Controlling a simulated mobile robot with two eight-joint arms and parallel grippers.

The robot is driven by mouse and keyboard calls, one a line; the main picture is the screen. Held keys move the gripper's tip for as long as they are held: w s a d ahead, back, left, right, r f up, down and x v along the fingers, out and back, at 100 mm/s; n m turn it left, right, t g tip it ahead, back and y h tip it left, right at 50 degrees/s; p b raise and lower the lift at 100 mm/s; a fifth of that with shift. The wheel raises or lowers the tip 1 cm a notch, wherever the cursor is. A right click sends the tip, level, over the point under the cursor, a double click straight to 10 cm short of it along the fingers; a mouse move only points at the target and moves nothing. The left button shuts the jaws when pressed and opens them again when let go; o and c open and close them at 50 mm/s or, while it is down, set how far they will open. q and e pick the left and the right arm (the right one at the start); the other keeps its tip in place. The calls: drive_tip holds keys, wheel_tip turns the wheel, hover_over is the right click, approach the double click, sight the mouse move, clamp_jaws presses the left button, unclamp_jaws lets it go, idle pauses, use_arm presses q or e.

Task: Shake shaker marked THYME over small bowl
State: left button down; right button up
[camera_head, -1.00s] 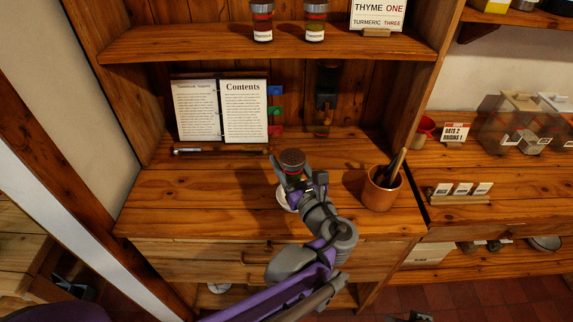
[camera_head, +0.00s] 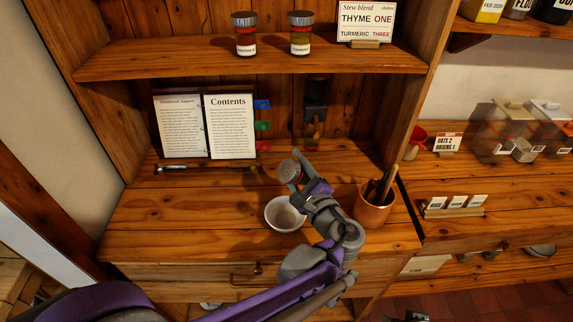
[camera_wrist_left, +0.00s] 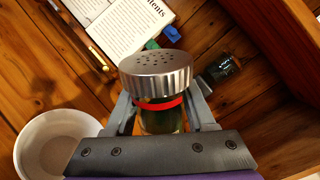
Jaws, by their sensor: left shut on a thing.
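My left gripper (camera_head: 314,188) is shut on a shaker (camera_head: 290,172) with a perforated metal cap. In the left wrist view the shaker (camera_wrist_left: 158,88) has a red band and greenish contents, and sits between the two fingers (camera_wrist_left: 160,112). Its label is not visible. In the head view it is tilted, its cap up and to the left. The small white bowl (camera_head: 285,214) stands on the wooden counter, just below the shaker in the picture; the bowl (camera_wrist_left: 55,140) is at lower left in the wrist view. My right gripper is not clearly seen.
An open book (camera_head: 207,127) stands at the back. A copper pot (camera_head: 374,208) with utensils is just right of my arm. Two shakers (camera_head: 245,36) (camera_head: 300,36) and a "THYME ONE, TURMERIC THREE" card (camera_head: 366,22) are on the shelf above. The counter's left part is clear.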

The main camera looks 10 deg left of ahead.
use_arm(q)
drive_tip(key=n, duration=0.3)
drive_tip(key=shift+w+d+r+p, duration=0.1)
drive_tip(key=shift+d+r+p, duration=0.1)
drive_tip(key=shift+p, duration=0.15)
drive_tip(key=n, duration=0.4)
drive_tip(key=n+p, duration=0.1)
drive_tip(key=n, duration=0.1)
drive_tip(key=shift+w+d, duration=0.2)
drive_tip(key=shift+w, duration=0.05)
drive_tip(key=n, duration=0.3)
drive_tip(key=n+p, duration=0.1)
drive_tip(key=n, duration=0.2)
drive_tip(key=s+a+n, duration=0.1)
drive_tip(key=n, duration=0.2)
drive_tip(key=shift+f, duration=0.4)
drive_tip(key=shift+a, duration=0.1)
use_arm(e)
drive_tip(key=r, duration=0.2)
drive_tip(key=w+r, duration=0.1)
drive_tip(key=r, duration=0.1)
drive_tip(key=shift+w, duration=0.15)
drive_tip(key=shift+f, duration=0.1)
